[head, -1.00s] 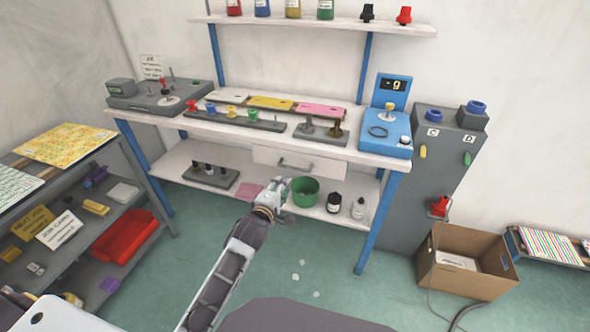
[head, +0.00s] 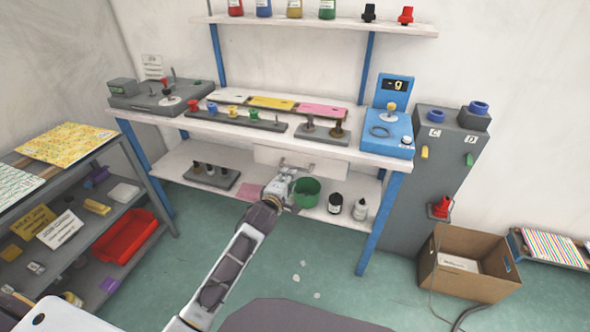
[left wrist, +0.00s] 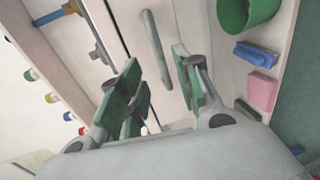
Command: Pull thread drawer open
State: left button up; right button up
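The thread drawer (head: 330,167) is a white drawer front under the workbench top, and it looks closed. Its grey bar handle (head: 300,166) is partly covered by my left gripper (head: 284,174). In the left wrist view the handle (left wrist: 152,40) stands ahead of my left gripper (left wrist: 157,62), in line with the gap between its green-padded fingers. The fingers are apart and empty. I cannot tell whether the handle's near end is between the fingertips. My right gripper is not in view.
A green cup (head: 307,191) stands on the lower shelf (head: 220,192), close to my left gripper. Dark and white bottles (head: 335,203) stand to its right. The blue bench leg (head: 380,225) and a cardboard box (head: 467,265) are on the right. The floor in front is mostly clear.

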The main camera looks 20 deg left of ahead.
aim_at(295, 168)
pick_arm(q)
jog(key=shift+w+d+f+b, duration=0.1)
jog(key=shift+w+f+b, duration=0.15)
jog(key=shift+w, duration=1.05)
jog(key=shift+w+f+b, duration=0.15)
jog(key=shift+w+f, duration=0.15)
jog(key=shift+w, duration=1.05)
jog(key=shift+w+d+f+b, duration=0.1)
jog(key=shift+w+f+b, duration=0.15)
jog(key=shift+w, duration=1.3)
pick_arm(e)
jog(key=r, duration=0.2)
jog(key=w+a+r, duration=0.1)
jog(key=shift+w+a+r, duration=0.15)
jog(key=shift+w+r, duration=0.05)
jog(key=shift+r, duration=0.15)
pick_arm(q)
jog(key=shift+c, duration=0.5)
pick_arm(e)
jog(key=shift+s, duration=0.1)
pick_arm(q)
grip_shut()
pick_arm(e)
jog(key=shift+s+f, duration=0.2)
